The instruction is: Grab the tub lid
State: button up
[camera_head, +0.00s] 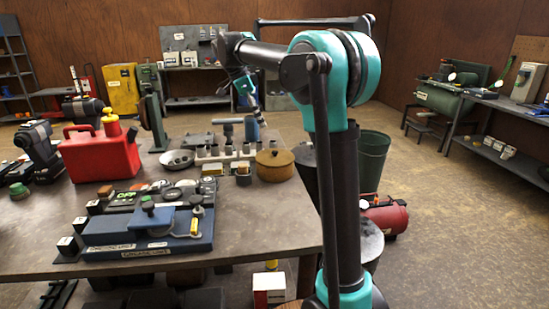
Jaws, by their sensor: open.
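A round brown tub (275,172) stands near the far right edge of the workbench. Its flat tan top, which looks like the tub lid (274,157), has a small dark knob in the middle. The lid appears to sit on the tub. My gripper (250,104) hangs above the back of the bench, up and to the left of the lid and apart from it. It is small in view, open, and I see nothing held in it.
The bench (275,225) has bare room at its front right. A rack of grey cylinders (222,158) stands left of the tub. A red fuel can (100,152) and a blue fixture (150,232) are further left. A green bin (373,160) stands behind my arm.

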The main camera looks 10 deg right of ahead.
aim_at(275, 151)
jog(key=x, duration=1.3)
jog(key=shift+c, duration=0.2)
grip_shut()
